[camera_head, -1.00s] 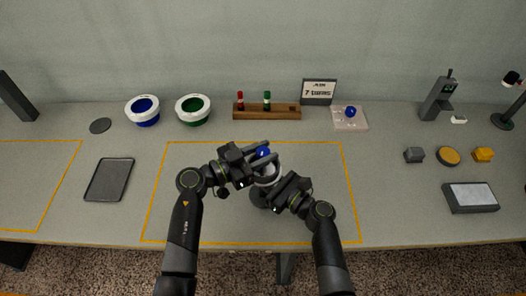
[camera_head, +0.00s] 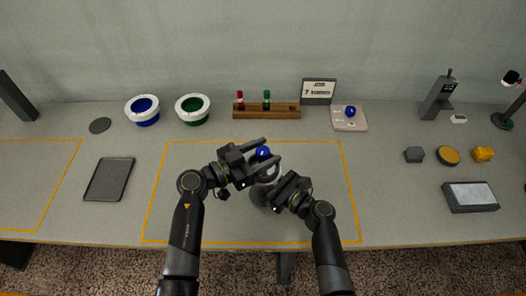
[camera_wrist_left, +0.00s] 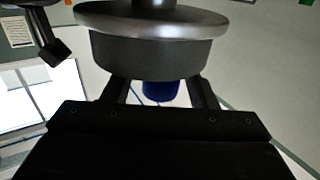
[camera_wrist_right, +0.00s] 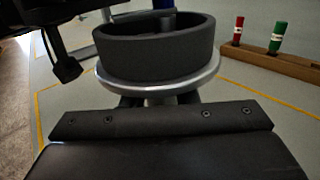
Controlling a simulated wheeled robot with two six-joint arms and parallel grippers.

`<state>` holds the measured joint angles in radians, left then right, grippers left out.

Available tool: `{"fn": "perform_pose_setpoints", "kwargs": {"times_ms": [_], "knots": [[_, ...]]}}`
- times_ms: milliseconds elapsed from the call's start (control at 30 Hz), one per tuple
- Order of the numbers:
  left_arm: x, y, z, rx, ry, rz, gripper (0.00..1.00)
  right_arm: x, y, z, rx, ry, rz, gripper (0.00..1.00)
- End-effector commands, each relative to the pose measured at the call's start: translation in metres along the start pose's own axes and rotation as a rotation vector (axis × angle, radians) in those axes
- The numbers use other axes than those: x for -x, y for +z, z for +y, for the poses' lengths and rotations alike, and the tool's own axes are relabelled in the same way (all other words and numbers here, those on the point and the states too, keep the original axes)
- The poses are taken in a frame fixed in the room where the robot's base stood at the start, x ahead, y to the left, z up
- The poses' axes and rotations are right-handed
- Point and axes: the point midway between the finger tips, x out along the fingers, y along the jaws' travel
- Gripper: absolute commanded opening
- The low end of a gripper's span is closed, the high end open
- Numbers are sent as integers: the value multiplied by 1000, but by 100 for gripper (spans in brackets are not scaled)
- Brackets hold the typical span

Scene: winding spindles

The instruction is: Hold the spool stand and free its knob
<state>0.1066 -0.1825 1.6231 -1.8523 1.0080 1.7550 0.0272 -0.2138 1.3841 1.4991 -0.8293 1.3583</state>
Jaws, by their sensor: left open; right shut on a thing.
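The spool stand (camera_head: 272,177) stands in the middle of the orange outline, with a dark body and a pale rim. Its blue knob (camera_head: 263,152) is at the top. My left gripper (camera_head: 270,150) is open, its fingers on either side of the knob with a gap. The blue knob (camera_wrist_left: 160,91) also shows between the fingers in the left wrist view, below a dark drum. My right gripper (camera_head: 274,192) is shut on the stand from the right; its fingertips are mostly hidden. The right wrist view shows the dark cup (camera_wrist_right: 160,55) and metallic flange close up.
Behind stand blue (camera_head: 143,123) and green (camera_head: 193,119) spools with white rims, a wooden rack (camera_head: 285,112) with red and green pegs, a small sign (camera_head: 319,88) and a pale pad (camera_head: 342,124) bearing a blue ball. A dark tray (camera_head: 109,195) lies left.

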Motion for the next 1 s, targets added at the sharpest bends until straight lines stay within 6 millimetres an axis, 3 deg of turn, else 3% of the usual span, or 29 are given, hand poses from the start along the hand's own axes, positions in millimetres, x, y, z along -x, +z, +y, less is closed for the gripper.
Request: {"fn": "perform_pose_setpoints", "kwargs": {"times_ms": [167,600,800,1000], "knots": [[13,1,0,0,-1,-2,53,0,-1,0,0,0,1,0],[101,1,1,0,0,-4,53,0,-1,0,0,0,1,0],[118,1,1,0,0,-1,53,0,-1,0,-1,0,1,0],[120,0,1,0,0,0,53,0,-1,0,-1,0,1,0]]}}
